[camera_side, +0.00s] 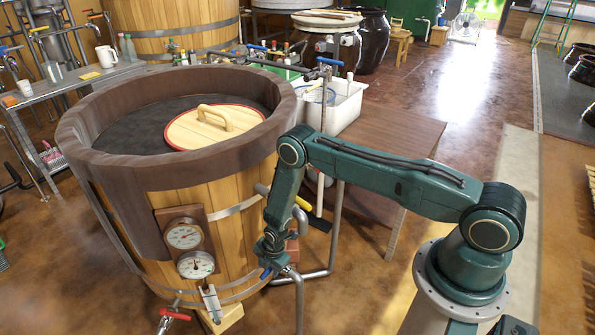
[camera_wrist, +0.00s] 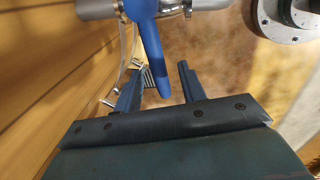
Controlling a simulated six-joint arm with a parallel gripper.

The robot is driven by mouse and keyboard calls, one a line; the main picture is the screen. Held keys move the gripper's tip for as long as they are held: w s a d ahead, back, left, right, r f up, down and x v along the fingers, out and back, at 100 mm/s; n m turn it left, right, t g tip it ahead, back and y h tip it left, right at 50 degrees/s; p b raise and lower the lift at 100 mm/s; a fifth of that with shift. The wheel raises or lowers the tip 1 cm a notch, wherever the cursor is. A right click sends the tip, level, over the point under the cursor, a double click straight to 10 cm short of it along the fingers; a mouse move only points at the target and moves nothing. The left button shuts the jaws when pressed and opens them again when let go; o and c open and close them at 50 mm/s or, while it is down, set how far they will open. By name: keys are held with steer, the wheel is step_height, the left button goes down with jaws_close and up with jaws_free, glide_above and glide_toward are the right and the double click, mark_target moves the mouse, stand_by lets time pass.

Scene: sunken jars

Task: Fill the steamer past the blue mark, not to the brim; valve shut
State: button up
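The steamer (camera_side: 235,235) is a large wooden tub with a thick dark rim, on the left in the side view. Its inside shows a dark surface (camera_side: 150,128) and a round wooden lid (camera_side: 213,128) with a handle. I cannot make out a blue mark or a water level. My gripper (camera_side: 268,262) is low at the tub's right side, by the pipework. In the wrist view, the blue valve handle (camera_wrist: 152,50) reaches down between the fingers of my gripper (camera_wrist: 160,88). The fingers are apart, with a gap on each side of the handle.
Two dials (camera_side: 190,250) sit on the tub's front, above a red-handled tap (camera_side: 172,317). Metal pipes (camera_side: 332,240) stand right of the tub, close to my gripper. A brown table (camera_side: 385,150) and white sink (camera_side: 345,108) are behind my arm.

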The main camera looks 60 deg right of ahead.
step_height(320, 180, up, 7)
steer(key=s, duration=0.1)
steer(key=shift+s+r, duration=0.15)
steer(key=shift+s, duration=0.1)
stand_by(0.6)
steer(key=shift+a, duration=0.1)
steer(key=c, duration=0.7)
steer(key=shift+s+a, duration=0.1)
steer(key=shift+a, duration=0.1)
jaws_close()
steer(key=s+a+n+g, duration=0.1)
steer(key=a+n+g, duration=0.1)
steer(key=a, duration=0.2)
steer(key=w+d+r+m+t, duration=0.1)
steer(key=w+m+t, duration=0.1)
steer(key=m, duration=0.8)
steer(key=w+d+r+m+t, duration=0.1)
steer(key=w+d+r+m, duration=0.1)
steer(key=m, duration=0.8)
steer(key=shift+w+d+r+t, duration=0.3)
steer(key=shift+w+t, duration=0.1)
steer(key=shift+w, duration=0.2)
